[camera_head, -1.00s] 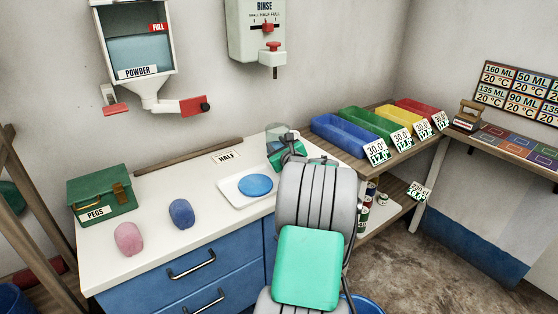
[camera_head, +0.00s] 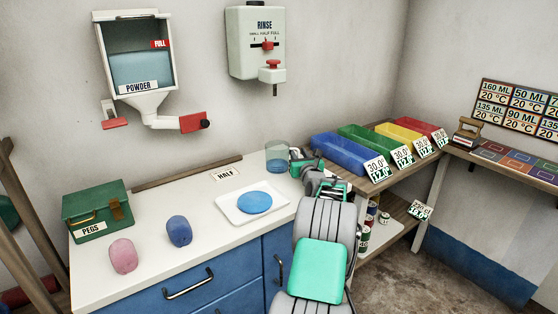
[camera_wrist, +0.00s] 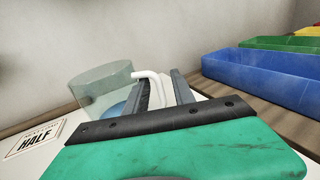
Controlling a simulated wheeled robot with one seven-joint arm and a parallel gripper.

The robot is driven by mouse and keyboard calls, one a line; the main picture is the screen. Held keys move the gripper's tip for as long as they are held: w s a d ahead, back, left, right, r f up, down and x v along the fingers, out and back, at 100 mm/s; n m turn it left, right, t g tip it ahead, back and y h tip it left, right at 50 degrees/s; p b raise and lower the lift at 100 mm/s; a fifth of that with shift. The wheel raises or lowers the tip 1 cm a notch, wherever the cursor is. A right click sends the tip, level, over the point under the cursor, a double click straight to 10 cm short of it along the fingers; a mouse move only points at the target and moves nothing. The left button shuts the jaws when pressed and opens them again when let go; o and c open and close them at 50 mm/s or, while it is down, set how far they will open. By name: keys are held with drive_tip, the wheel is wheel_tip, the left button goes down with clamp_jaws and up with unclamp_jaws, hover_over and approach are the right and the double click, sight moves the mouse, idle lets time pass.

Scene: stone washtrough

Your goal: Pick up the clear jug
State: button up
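The clear jug (camera_head: 277,157) stands upright at the back of the white counter, under the rinse dispenser. In the wrist view, the jug (camera_wrist: 92,88) is to the left of the fingers, and its white handle (camera_wrist: 153,78) points toward them. My gripper (camera_head: 294,156) is at the jug's right side, on the handle side. In the wrist view, my gripper (camera_wrist: 161,82) has its two fingers apart, with part of the handle showing between them. I cannot tell whether a finger touches the handle.
A white tray with a blue disc (camera_head: 254,202) lies in front of the jug. The HALF card (camera_head: 226,174) lies to its left. A blue bin (camera_head: 345,153) and other coloured bins stand close on the right. A green pegs box (camera_head: 97,211) sits at the counter's left.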

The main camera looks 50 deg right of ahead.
clamp_jaws()
idle(1.2)
